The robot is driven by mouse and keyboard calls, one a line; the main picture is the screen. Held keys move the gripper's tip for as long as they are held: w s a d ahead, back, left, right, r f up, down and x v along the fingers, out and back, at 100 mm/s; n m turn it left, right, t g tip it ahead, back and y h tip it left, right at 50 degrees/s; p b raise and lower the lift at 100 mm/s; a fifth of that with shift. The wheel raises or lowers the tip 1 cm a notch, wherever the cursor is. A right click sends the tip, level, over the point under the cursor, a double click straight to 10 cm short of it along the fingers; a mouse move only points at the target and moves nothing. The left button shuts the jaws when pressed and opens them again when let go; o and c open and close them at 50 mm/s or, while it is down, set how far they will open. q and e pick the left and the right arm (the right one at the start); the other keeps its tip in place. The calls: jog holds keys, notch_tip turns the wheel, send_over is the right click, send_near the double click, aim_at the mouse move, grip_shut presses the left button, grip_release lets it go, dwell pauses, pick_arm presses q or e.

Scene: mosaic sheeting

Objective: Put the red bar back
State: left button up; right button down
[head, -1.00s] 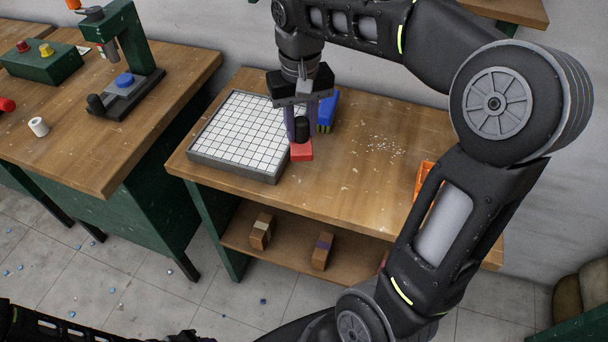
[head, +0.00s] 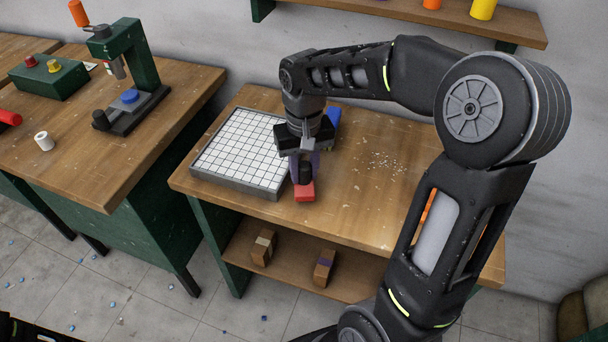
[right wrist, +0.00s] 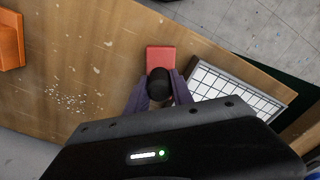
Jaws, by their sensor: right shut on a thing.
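The red bar (head: 304,193) is a small red block with a black knob (head: 305,174) on it. It is at the workbench, just right of the grey-framed tray of white tiles (head: 236,150). My right gripper (head: 303,168) points down and is shut on the knob, its purple fingers on either side. The right wrist view also shows the red bar (right wrist: 160,58) beyond the knob, beside the tray's corner. Whether the bar touches the wood is hard to tell.
A blue object (head: 333,118) stands behind my gripper, partly hidden. White chips (head: 388,162) lie on clear wood to the right. An orange bin (right wrist: 10,40) is farther right. Two wooden blocks lie on the lower shelf (head: 290,268). A press (head: 130,85) stands on the left bench.

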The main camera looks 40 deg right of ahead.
aim_at(304, 164)
jog(key=shift+f, duration=1.15)
jog(key=shift+f, duration=0.1)
jog(key=c, duration=1.1)
grip_release()
notch_tip(304, 164, up, 12)
jog(key=shift+r, duration=0.15)
